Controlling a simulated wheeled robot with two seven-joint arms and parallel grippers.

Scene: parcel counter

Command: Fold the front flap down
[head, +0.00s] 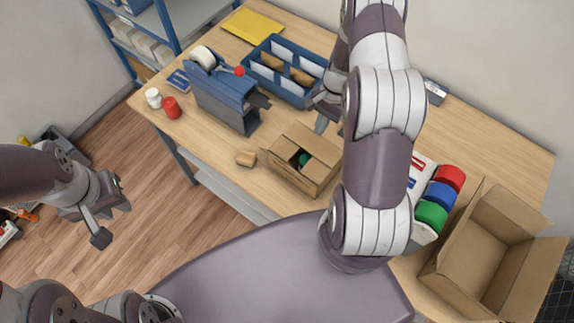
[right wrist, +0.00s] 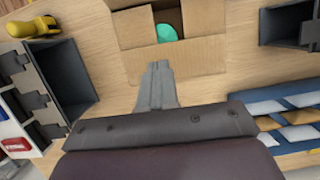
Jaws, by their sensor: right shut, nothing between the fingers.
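A small open cardboard box (head: 293,181) stands on the table, with a green item (head: 304,159) inside. In the head view its far-side flap (head: 317,139) spreads outward. The right wrist view shows a wide flap (right wrist: 198,58) on the side toward my gripper, and narrower side flaps (right wrist: 131,26) partly covering the opening. My right gripper (head: 322,124) is shut and empty just beyond the box; its tips (right wrist: 158,70) overlap that flap in the right wrist view, but contact cannot be told. My left gripper (head: 112,219) is open and empty, left of the table.
A tape dispenser (head: 225,100) stands left of the box and a blue divided tray (head: 270,88) behind it. Coloured rolls (head: 440,194) and a large open carton (head: 485,250) are at the right. My right arm crosses above the table.

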